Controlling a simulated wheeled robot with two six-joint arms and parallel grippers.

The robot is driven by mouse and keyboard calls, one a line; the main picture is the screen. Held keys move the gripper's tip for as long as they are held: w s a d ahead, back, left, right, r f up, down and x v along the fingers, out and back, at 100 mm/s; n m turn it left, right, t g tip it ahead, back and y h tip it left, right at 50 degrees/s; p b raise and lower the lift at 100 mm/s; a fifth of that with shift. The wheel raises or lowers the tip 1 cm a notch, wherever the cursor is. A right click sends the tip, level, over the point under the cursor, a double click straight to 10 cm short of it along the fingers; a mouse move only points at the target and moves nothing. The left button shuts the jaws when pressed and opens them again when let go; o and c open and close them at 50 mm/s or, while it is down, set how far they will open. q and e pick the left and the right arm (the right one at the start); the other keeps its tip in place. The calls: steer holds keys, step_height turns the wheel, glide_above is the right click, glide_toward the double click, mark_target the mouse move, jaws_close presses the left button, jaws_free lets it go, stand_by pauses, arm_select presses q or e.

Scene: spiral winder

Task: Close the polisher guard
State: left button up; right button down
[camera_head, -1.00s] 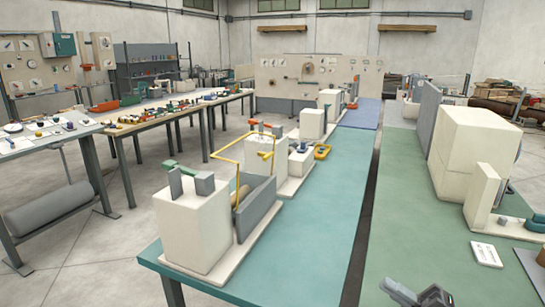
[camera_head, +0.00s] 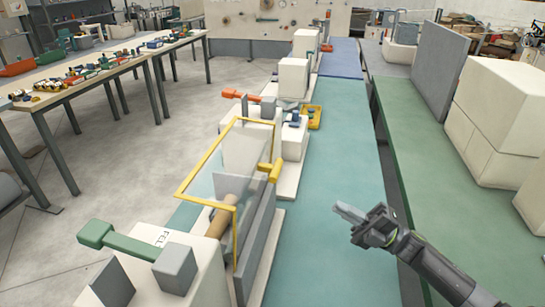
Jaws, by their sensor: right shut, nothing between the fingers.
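The polisher guard (camera_head: 207,167) is a clear panel in a yellow frame, at the middle left of the head view. It stands raised and tilted above a tan roller (camera_head: 221,215), which shows partly behind a grey plate (camera_head: 256,228). A thick yellow handle (camera_head: 269,171) sticks out at its right side. My right gripper (camera_head: 345,211) is shut and empty over the teal bench, right of the guard and clearly apart from it. My left gripper is out of view.
A green lever (camera_head: 120,240) and grey blocks (camera_head: 175,268) top the near white housing. An orange lever (camera_head: 240,95) and a yellow tray (camera_head: 315,117) lie farther back. The teal bench top (camera_head: 325,180) is clear between guard and gripper. White boxes (camera_head: 505,110) stand at right.

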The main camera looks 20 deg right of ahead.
arm_select(q)
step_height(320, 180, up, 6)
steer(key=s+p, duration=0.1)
steer(key=p, duration=0.5)
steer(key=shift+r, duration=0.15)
arm_select(e)
steer(key=x, duration=1.4)
steer(key=shift+s+r, duration=0.2)
steer(key=shift+r, duration=0.15)
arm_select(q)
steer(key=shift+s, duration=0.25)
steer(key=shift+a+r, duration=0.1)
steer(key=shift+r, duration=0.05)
arm_select(e)
steer(key=shift+r, duration=0.1)
